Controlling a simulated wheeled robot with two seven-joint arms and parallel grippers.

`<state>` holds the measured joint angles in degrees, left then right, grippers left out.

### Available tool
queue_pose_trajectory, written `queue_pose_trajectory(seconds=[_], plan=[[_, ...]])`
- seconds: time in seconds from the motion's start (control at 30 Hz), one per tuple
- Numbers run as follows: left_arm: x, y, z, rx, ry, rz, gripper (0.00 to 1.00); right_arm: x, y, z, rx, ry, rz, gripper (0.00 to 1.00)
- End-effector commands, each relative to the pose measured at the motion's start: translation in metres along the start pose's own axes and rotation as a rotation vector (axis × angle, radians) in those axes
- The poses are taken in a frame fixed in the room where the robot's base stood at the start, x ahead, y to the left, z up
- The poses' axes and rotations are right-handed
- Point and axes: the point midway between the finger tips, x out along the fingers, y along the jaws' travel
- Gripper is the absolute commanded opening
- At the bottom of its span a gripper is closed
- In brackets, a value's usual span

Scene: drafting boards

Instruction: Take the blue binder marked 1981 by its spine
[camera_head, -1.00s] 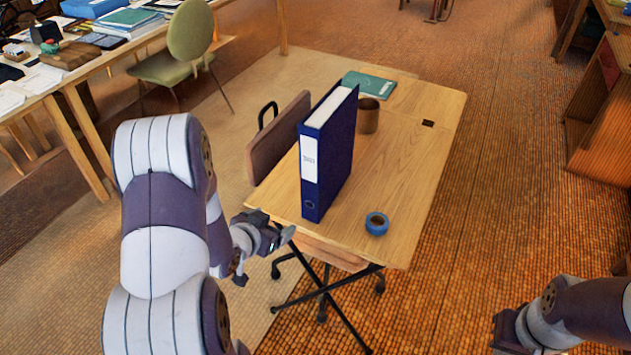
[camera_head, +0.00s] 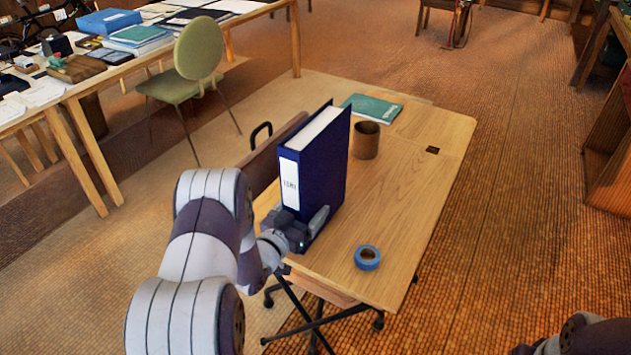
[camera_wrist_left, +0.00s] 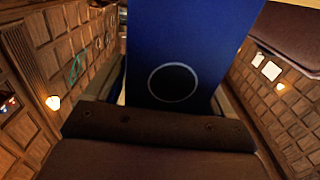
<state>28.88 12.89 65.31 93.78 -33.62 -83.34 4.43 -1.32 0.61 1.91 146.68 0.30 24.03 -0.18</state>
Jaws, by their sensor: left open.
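The blue binder (camera_head: 325,165) stands upright on the wooden table, its spine facing me. The white spine label (camera_head: 290,184) carries small writing that looks like 1981. My left gripper (camera_head: 300,226) is open at the low part of the spine, with one finger visible along the binder's right side. In the left wrist view, the blue spine (camera_wrist_left: 190,40) with its dark round finger hole fills the middle, between the two fingers. Whether the fingers touch the binder I cannot tell. Of my right gripper (camera_head: 526,349) only a dark sliver shows at the bottom edge.
On the table (camera_head: 400,215) are a blue tape roll (camera_head: 367,257) near the front right, a brown cup (camera_head: 366,140) behind the binder and a green book (camera_head: 372,108) at the back. A brown chair back (camera_head: 262,165) stands close at the table's left edge.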

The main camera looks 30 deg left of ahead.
Motion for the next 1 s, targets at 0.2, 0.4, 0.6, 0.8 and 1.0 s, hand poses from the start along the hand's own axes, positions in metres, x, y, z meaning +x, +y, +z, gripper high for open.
queue_pose_trajectory(seconds=[0.2, 0.4, 0.6, 0.8, 1.0], plan=[[0.005, 0.000, 0.000, 0.000, 0.000, -0.001, 0.83, 0.000, 0.000, 0.000, 0.000, 0.000, 0.000, 0.00], [0.004, 0.000, 0.000, 0.000, 0.000, -0.001, 0.31, 0.000, 0.000, 0.000, 0.000, 0.000, 0.000, 0.00], [0.005, 0.000, -0.002, 0.001, 0.003, -0.001, 0.00, 0.000, 0.000, 0.000, 0.000, 0.000, 0.000, 0.00], [0.005, 0.000, -0.006, 0.002, 0.004, -0.001, 0.00, -0.002, 0.000, 0.000, 0.000, 0.000, 0.000, 0.00], [0.005, 0.000, -0.032, 0.003, 0.007, 0.000, 0.00, -0.009, 0.000, -0.001, 0.000, 0.000, 0.000, 0.00]])
